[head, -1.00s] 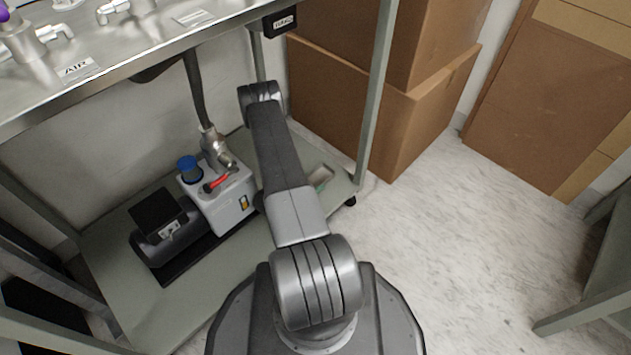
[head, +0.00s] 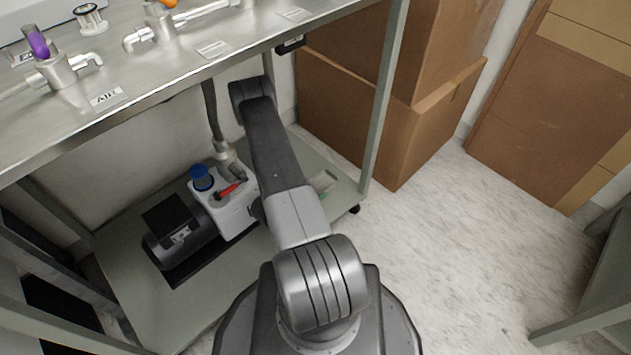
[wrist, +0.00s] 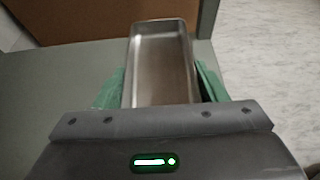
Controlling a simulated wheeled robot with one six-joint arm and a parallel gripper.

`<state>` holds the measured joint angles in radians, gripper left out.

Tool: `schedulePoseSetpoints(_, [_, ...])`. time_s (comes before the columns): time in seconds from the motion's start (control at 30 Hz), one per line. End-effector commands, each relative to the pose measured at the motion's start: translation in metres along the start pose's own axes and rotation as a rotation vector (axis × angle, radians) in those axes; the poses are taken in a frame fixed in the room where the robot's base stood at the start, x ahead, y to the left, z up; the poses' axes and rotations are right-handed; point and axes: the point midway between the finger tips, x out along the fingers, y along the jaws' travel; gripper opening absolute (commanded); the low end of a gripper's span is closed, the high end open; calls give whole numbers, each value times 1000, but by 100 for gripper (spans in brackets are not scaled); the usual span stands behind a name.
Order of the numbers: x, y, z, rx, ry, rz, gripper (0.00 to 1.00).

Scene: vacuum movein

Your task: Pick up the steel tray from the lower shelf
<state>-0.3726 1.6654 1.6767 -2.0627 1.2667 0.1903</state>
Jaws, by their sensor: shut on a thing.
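The steel tray (wrist: 162,28) is a shallow rectangular metal tray with raised walls, in the wrist view. My gripper (wrist: 161,88) is shut on it, with a green finger on each of its long sides near the close end. The far end of the tray points away from my gripper over the lower shelf (wrist: 60,80). In the head view part of the tray (head: 325,181) shows just right of my arm, at the right end of the lower shelf (head: 285,178). I cannot tell whether it touches the shelf.
A vacuum pump (head: 222,205) with a blue cap and red handle stands on the lower shelf left of my arm. A table leg (head: 385,100) stands right of the tray. Cardboard boxes (head: 350,115) are behind. The floor (head: 440,250) to the right is clear.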

Motion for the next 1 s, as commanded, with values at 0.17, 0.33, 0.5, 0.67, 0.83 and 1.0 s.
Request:
schedulePoseSetpoints(0.17, [-37, -20, -13, -8, 1, 4, 40])
schedulePoseSetpoints(0.33, [-64, -35, -25, -5, 0, 4, 40])
schedulePoseSetpoints(0.5, [-88, -48, -35, -4, 0, 4, 40])
schedulePoseSetpoints(0.67, [-105, -58, -42, -2, -2, 3, 40])
schedulePoseSetpoints(0.83, [-116, -65, -48, -2, 0, 2, 40])
schedulePoseSetpoints(1.0, [-123, -69, -50, 0, -1, 0, 40])
